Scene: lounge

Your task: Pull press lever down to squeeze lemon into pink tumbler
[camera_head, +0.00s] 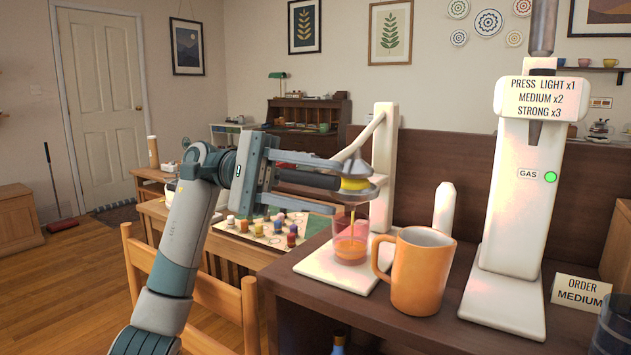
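The white lemon press (384,165) stands on the dark counter. Its lever (310,181) has a dark handle that points left and lies about level. A metal cone sits low over a yellow lemon half (355,184) in the press cup. My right gripper is not in view.
An orange mug (421,272) stands close to the right of the tumbler. A white dispenser marked GAS (520,200) and an order card reading MEDIUM (580,292) are further right. A wooden chair (225,299) is below my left arm.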

